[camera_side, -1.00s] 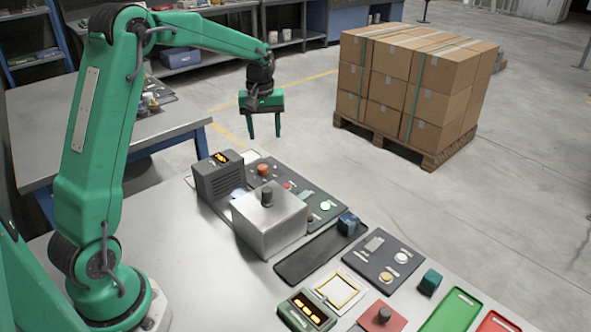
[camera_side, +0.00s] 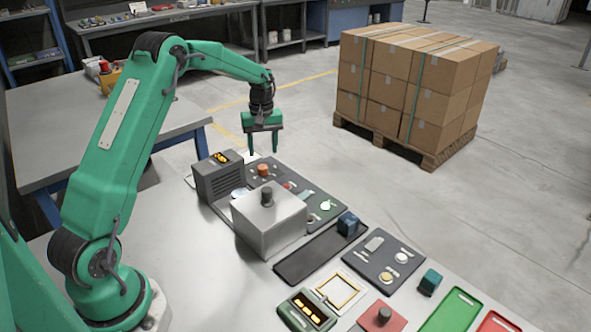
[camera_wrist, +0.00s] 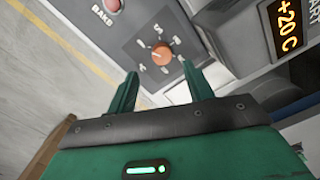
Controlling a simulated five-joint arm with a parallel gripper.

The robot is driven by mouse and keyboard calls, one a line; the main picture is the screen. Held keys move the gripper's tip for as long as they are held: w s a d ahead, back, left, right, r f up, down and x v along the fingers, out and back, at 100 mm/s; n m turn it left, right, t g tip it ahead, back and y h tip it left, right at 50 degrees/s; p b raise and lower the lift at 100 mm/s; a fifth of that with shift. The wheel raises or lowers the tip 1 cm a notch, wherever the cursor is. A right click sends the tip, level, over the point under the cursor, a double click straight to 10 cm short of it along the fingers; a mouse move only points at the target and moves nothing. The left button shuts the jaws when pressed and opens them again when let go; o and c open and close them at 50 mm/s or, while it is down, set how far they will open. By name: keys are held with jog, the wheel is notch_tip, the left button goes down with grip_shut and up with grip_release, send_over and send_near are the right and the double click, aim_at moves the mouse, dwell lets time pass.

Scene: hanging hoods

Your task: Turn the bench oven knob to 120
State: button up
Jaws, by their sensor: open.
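The bench oven (camera_side: 220,177) is a dark grey box at the back of the bench. Its display (camera_wrist: 288,22) reads +20 C in the wrist view. An orange-red knob (camera_side: 263,169) sits on the dark panel right beside the oven. In the wrist view the knob (camera_wrist: 161,53) has a dial with several marks around it, too small to read surely. My gripper (camera_side: 263,152) is open and empty, fingers pointing down, above and close to the knob. In the wrist view its fingertips (camera_wrist: 156,70) lie on either side of and just short of the knob.
A metal box with a dark knob on top (camera_side: 269,219) stands in front of the panel. A red button (camera_wrist: 111,6) marked BAKE or similar is near the knob. A dark tray (camera_side: 318,255) with a blue cube (camera_side: 348,223) lies to the right.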

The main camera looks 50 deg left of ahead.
aim_at(263, 167)
jog(key=shift+s+f, duration=0.2)
jog(key=shift+f, duration=3)
jog(key=c, duration=1)
